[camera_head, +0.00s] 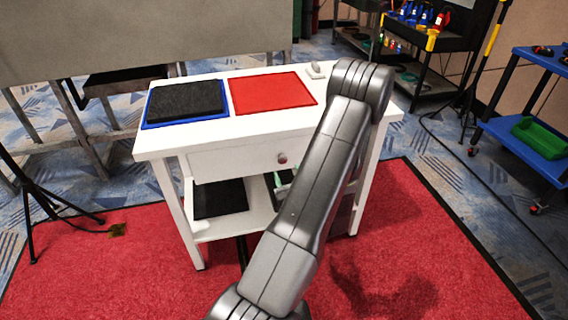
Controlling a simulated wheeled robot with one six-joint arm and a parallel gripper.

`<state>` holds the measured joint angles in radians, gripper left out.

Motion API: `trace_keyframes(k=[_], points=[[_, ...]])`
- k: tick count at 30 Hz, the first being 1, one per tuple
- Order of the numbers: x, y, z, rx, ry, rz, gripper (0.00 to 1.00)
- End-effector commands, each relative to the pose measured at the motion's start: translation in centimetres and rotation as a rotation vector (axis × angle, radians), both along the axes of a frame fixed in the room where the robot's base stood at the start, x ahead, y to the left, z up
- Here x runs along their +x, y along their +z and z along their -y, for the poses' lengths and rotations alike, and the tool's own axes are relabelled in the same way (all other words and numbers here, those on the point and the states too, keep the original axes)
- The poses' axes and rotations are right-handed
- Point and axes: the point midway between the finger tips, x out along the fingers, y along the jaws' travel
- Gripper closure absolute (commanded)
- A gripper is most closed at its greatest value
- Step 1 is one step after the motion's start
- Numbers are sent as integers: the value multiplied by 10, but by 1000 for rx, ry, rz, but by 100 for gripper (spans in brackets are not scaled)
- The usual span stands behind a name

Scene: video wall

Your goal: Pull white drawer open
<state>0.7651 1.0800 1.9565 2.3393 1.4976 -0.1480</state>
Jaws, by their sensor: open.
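The white drawer (232,161) is in the front of a white table (222,134), under its top. A small round knob (282,158) sits on the drawer front, just left of my arm. The drawer looks closed, with its front close under the tabletop edge. My arm rises from the bottom middle and crosses in front of the table's right part, hiding the drawer's right end. My gripper is not visible; the arm's end is hidden behind the upper link.
A black pad in a blue tray (146,112) and a red mat (272,91) lie on the tabletop. A small white object (317,71) stands at the back. A lower shelf holds a dark panel (221,199). Red carpet (130,265) surrounds the table; a blue cart (530,145) stands right.

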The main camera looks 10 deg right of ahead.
Motion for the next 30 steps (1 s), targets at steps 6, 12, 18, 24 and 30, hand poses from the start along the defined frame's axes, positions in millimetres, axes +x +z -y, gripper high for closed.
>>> trace_keyframes(k=[6,12,18,24,30], points=[[37,0,-1,-3,1,1,48],[51,0,-2,-1,0,0,48],[53,0,-1,0,-1,0,48],[52,0,-1,0,-1,0,69],[52,0,-1,0,-1,0,100]])
